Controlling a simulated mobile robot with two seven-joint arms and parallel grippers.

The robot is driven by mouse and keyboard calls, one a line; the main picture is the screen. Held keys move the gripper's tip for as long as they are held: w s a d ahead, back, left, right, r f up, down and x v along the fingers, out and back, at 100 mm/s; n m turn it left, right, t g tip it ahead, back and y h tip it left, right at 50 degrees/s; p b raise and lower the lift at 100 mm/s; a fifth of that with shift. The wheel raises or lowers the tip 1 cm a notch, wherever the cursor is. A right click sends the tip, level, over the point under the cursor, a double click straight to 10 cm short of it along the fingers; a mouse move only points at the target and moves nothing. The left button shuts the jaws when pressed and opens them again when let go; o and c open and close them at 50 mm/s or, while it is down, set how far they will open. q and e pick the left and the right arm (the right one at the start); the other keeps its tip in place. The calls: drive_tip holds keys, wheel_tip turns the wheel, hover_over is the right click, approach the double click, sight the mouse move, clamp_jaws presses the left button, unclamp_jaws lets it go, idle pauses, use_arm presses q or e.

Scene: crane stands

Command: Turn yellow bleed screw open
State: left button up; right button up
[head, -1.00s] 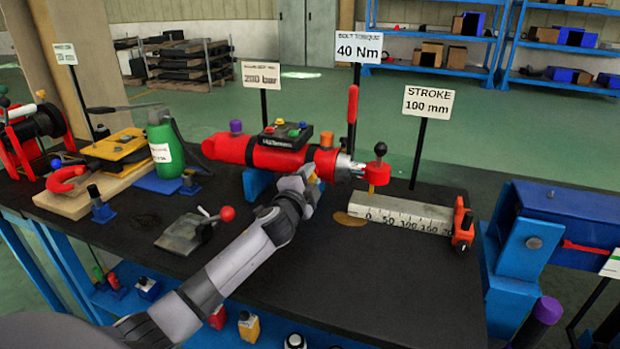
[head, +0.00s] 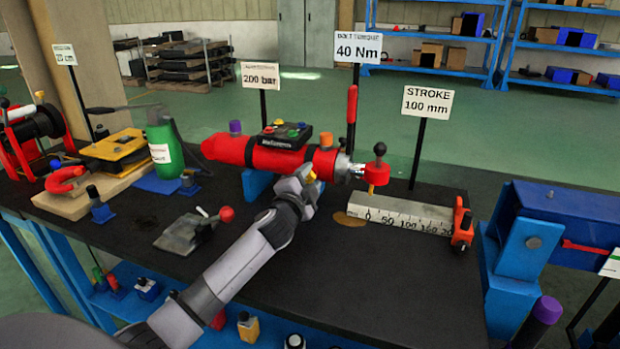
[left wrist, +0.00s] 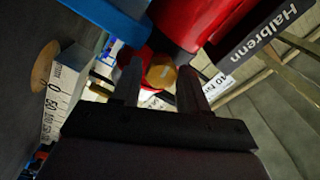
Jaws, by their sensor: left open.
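The yellow bleed screw (left wrist: 161,73) shows in the left wrist view as a yellow hexagonal head by the red cylinder (left wrist: 190,22). My left gripper (left wrist: 160,90) is open, with one finger on each side of the screw head. I cannot tell whether the fingers touch it. In the head view my left gripper (head: 307,178) is at the near side of the red cylinder (head: 265,158), toward its right end. A small yellow patch shows at its fingertips there, and the gripper hides most of that spot. My right gripper is not in view.
The cylinder rests on blue supports on a black bench (head: 300,280). A white stroke scale (head: 405,214) stands to the right. A red-knobbed lever block (head: 190,230) and a green bottle (head: 165,150) are to the left. Sign posts stand behind. The front bench is clear.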

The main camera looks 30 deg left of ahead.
use_arm(q)
drive_tip(key=v, duration=0.6)
drive_tip(key=shift+s, duration=0.2)
drive_tip(key=shift+d, duration=0.15)
